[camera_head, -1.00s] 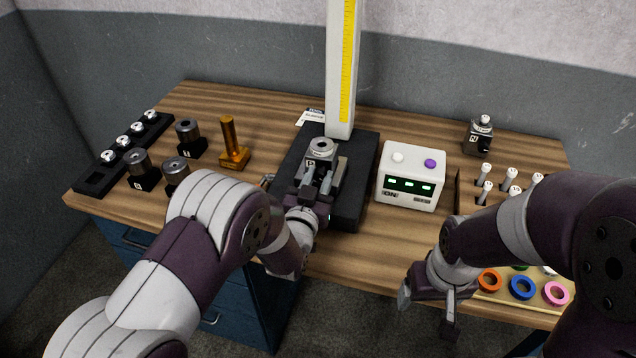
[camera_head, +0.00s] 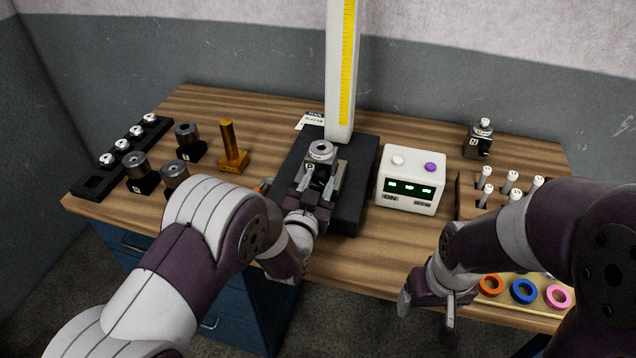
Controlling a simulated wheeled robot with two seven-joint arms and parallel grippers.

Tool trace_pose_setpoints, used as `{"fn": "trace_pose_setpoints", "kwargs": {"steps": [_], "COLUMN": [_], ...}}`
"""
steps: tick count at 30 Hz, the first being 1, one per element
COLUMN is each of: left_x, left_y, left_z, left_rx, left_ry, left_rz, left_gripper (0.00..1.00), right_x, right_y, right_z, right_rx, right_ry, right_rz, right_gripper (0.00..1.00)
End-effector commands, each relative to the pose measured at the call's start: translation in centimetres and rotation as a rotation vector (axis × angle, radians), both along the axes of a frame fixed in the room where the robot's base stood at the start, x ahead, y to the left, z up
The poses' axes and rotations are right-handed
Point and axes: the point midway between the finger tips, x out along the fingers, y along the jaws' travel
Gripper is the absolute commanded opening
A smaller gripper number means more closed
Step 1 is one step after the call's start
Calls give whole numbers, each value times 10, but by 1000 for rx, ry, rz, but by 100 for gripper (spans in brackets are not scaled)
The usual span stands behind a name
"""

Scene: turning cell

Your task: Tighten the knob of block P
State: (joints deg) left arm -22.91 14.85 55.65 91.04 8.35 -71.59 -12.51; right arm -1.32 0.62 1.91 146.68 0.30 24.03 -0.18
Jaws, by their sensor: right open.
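Block P (camera_head: 312,169) is a dark block with a white letter label and a grey round knob (camera_head: 320,149) on top. It stands on the black base of the tall column gauge in the middle of the table. My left gripper (camera_head: 318,182) is in front of block P, at its near side and below the knob. Its fingers are spread, one to each side; whether they touch the block I cannot tell. My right gripper (camera_head: 428,308) is open and empty at the table's front edge, apart from block P.
The gauge column (camera_head: 341,80) rises behind block P. A white box (camera_head: 411,180) with green displays stands to the right. Several dark blocks (camera_head: 140,177) and a brass stand (camera_head: 232,155) are at left.

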Motion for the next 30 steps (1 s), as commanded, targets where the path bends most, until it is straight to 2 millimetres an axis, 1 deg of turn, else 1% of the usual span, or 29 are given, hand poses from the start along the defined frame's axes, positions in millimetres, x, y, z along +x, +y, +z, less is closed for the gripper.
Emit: {"fn": "trace_pose_setpoints", "kwargs": {"steps": [5, 8, 11, 18, 21, 25, 30], "left_x": [-1, -9, -26, -87, -106, -120, -123], "left_y": [0, 2, 7, 22, 28, 32, 33], "left_z": [0, 0, -1, -1, -1, 0, 0], "left_rx": [0, -2, 0, 0, 0, 0, 0], "left_ry": [-1, -3, -1, -2, -1, -2, 0], "left_rz": [0, -1, -2, -2, -1, -1, 0], "left_gripper": [42, 42, 42, 42, 42, 42, 42], "right_x": [0, 0, 0, 0, 0, 0, 0], "right_y": [0, 0, 0, 0, 0, 0, 0], "right_z": [0, -2, -5, -13, -15, -16, -16], "right_rx": [0, 0, 0, 0, 0, 0, 0], "right_ry": [0, 0, 0, 0, 0, 0, 0], "right_rz": [0, 0, 0, 0, 0, 0, 0], "right_gripper": [81, 81, 81, 81, 81, 81, 81]}}
